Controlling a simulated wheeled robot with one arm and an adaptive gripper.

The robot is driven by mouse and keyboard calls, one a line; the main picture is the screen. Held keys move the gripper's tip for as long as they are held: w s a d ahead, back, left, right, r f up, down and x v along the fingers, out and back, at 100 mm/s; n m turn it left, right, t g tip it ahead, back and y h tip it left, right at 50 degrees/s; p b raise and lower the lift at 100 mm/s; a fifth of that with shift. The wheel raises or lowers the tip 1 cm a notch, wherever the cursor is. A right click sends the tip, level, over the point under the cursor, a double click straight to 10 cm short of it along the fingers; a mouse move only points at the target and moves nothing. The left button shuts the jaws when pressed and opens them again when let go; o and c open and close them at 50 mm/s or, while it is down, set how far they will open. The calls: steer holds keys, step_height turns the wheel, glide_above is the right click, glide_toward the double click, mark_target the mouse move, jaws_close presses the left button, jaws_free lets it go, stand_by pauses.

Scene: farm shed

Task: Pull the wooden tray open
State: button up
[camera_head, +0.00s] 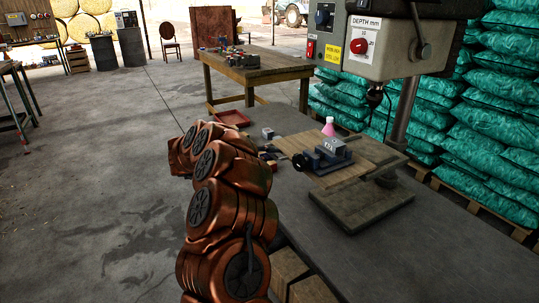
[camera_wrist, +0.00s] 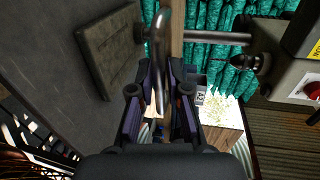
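The wooden tray (camera_head: 346,176) appears to be the flat board under the blue-grey vise (camera_head: 331,150) on the drill press. In the wrist view, a wooden edge (camera_wrist: 177,32) runs up the picture. A curved metal handle (camera_wrist: 159,48) stands in front of it. My gripper (camera_wrist: 160,100) is open, its two dark fingers apart on either side of the handle's lower end. I cannot tell whether they touch it.
The drill press head (camera_head: 385,45) hangs above the vise, with its base plate (camera_head: 362,203) below on the dark bench (camera_head: 440,250). A pink flask (camera_head: 328,127) stands behind the vise. Green sacks (camera_head: 495,115) are stacked behind. Floor left of my arm is clear.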

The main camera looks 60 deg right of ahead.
steer(key=o, duration=0.3)
steer(key=shift+w+a, duration=0.1)
steer(key=v, duration=1.1)
steer(key=shift+w+a, duration=0.2)
steer(key=shift+a, duration=0.15)
steer(key=shift+r, duration=0.1)
